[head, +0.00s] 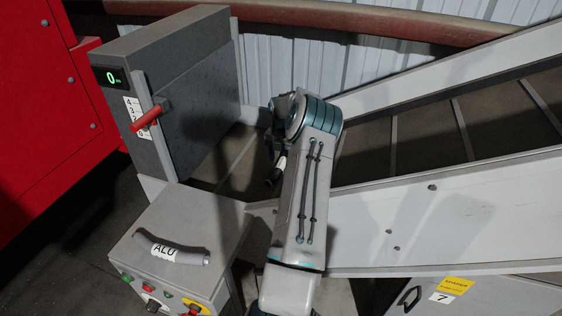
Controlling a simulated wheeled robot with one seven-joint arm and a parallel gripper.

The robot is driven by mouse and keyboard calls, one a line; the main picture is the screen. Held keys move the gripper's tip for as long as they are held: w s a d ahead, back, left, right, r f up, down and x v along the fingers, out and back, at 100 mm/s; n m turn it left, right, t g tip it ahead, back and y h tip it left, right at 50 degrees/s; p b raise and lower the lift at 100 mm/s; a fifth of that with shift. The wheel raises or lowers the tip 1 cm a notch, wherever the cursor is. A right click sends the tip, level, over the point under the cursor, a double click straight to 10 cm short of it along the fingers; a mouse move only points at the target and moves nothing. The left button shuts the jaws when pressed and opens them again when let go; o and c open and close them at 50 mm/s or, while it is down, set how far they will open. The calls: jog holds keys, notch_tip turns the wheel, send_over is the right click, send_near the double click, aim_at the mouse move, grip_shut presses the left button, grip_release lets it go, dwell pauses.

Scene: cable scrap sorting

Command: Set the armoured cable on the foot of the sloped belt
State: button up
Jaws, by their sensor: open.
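A short dark piece with a pale label (275,173) shows at the foot of the sloped belt, just left of my arm. It may be the armoured cable, but my arm hides part of it and I cannot read the label. My gripper (274,150) is over the belt foot, just above this piece, mostly hidden behind my wrist. It is open. I cannot tell whether the fingers touch the piece. The sloped belt (430,135) rises to the right, with pale cross bars between grey side walls.
A grey cable labelled ALU (170,249) lies on the control box (205,225) at front left. A grey panel (170,60) with a red lever (149,117) and a display reading 0 stands behind. A red machine (45,100) is far left. A cabinet (480,297) marked 7 is front right.

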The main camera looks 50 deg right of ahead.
aim_at(281, 162)
notch_tip(281, 162, up, 10)
jog(key=b, duration=0.1)
jog(key=shift+r, duration=0.15)
jog(key=w+a+r+m+h, duration=0.15)
jog(key=a+r, duration=0.25)
jog(key=a, duration=0.4)
jog(key=w+a+r+m, duration=0.2)
jog(key=w+a+r, duration=0.15)
jog(key=a, duration=0.45)
jog(key=s+a+r+m, duration=0.2)
jog(key=a+r+m, duration=0.1)
jog(key=a, duration=0.5)
jog(key=s+a+r+m, duration=0.3)
jog(key=a+r, duration=0.1)
jog(key=a, duration=0.3)
jog(key=s+a+f+m+t+y, duration=0.1)
jog(key=s+a+f+m+t, duration=0.1)
jog(key=s+a+m, duration=1.1)
jog(key=s+a+t, duration=0.1)
jog(key=s+a, duration=0.4)
jog(key=s, duration=0.2)
jog(key=shift+a, duration=0.2)
jog(key=shift+y, duration=0.25)
